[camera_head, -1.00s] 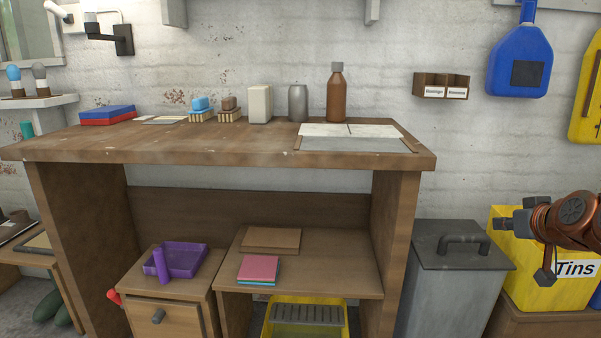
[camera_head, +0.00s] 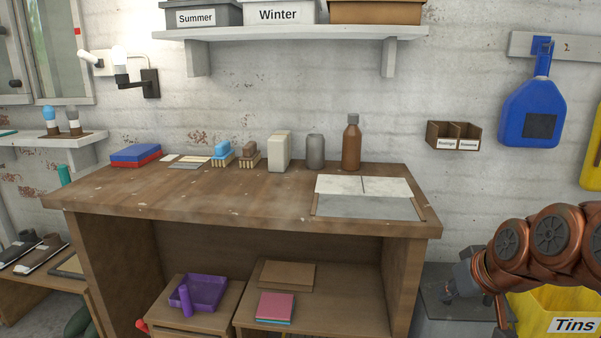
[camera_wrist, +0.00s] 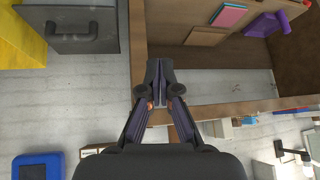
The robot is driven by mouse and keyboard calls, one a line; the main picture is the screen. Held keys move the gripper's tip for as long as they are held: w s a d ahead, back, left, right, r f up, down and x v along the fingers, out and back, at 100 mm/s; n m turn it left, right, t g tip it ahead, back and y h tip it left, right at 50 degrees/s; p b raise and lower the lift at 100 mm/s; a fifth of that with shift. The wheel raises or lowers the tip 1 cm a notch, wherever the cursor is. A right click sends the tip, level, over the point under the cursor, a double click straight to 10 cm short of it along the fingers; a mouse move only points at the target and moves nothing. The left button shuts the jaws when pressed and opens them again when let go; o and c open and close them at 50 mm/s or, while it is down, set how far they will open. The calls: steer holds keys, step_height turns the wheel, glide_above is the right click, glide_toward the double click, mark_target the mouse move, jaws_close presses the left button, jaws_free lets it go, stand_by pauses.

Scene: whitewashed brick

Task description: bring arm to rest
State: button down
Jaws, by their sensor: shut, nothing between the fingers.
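My copper arm reaches in from the right edge of the head view. My gripper (camera_head: 460,280) is at its left end, partly blurred, in front of the grey lidded bin and right of the wooden workbench (camera_head: 160,208). In the wrist view, the dark fingers of my gripper (camera_wrist: 158,78) are together and empty. They show against the workbench's edge, and the picture there is turned nearly upside down. No contact with the bench can be made out.
A grey bin (camera_head: 432,300) and a yellow Tins box (camera_head: 535,305) stand right of the bench. A brown bottle (camera_head: 351,146), a grey canister (camera_head: 315,152) and brushes (camera_head: 222,153) stand along its back. The bench top's front left is clear. A shelf (camera_head: 290,34) hangs above.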

steer(key=s+a+r+g+p, duration=0.3)
steer(key=s+r+p, duration=0.2)
steer(key=s+p, duration=0.3)
steer(key=s+a+r+g+h+p, duration=0.1)
steer(key=s+a+r+g+p, duration=0.2)
steer(key=s+p, duration=0.6)
steer(key=s+a+r+m+g+p, duration=0.1)
steer(key=s+a+r+g+p, duration=0.1)
steer(key=s+r+p, duration=0.6)
steer(key=shift+s+a+g, duration=0.4)
steer(key=shift+s+a, duration=0.05)
steer(key=shift+a, duration=0.05)
steer(key=shift+r, duration=0.1)
